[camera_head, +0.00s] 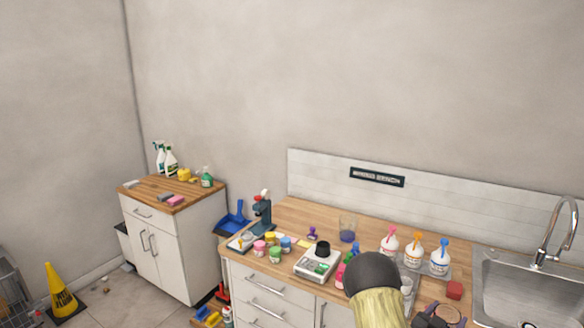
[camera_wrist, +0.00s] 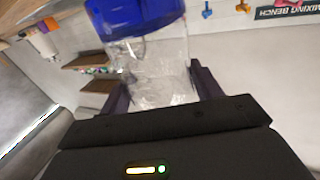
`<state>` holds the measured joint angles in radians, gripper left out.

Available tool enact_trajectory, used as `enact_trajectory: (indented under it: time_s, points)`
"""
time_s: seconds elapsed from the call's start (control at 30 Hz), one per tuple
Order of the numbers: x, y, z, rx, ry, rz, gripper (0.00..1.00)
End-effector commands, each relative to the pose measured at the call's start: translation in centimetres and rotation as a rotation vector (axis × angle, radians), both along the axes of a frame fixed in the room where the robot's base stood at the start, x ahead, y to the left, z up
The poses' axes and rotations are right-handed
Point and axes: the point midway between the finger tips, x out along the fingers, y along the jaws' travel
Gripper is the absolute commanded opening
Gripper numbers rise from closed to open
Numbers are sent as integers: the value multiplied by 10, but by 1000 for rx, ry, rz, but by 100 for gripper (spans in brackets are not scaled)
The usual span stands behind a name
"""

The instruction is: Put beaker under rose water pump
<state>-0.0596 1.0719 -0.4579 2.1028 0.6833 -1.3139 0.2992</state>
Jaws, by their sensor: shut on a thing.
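My gripper (camera_wrist: 157,88) is shut on a clear glass vessel (camera_wrist: 150,60), apparently the beaker, in the wrist view. That view is upside down, so the vessel's blue part is at its lower end. In the head view my gripper (camera_head: 440,316) is at the bottom right edge, with the vessel's round rim (camera_head: 449,313) between the dark fingers. Three white pump bottles stand on a tray further back: pink-topped (camera_head: 390,244), orange-topped (camera_head: 413,255) and blue-topped (camera_head: 440,261). Their labels are unreadable. The held vessel is apart from them.
Another glass beaker (camera_head: 347,229) with bluish contents stands on the wooden counter (camera_head: 300,222).

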Motion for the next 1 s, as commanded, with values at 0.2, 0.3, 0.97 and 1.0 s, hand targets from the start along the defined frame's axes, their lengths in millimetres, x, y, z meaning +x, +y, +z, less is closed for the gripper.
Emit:
enact_trajectory:
  time_s: [0.2,0.3,0.97,1.0]
  points:
    - [7,52,-32,-11,2,127,37]
    - [8,83,-49,-17,-2,211,37]
    - [-25,264,-123,-8,7,821,37]
    - [-28,269,-125,-6,9,844,37]
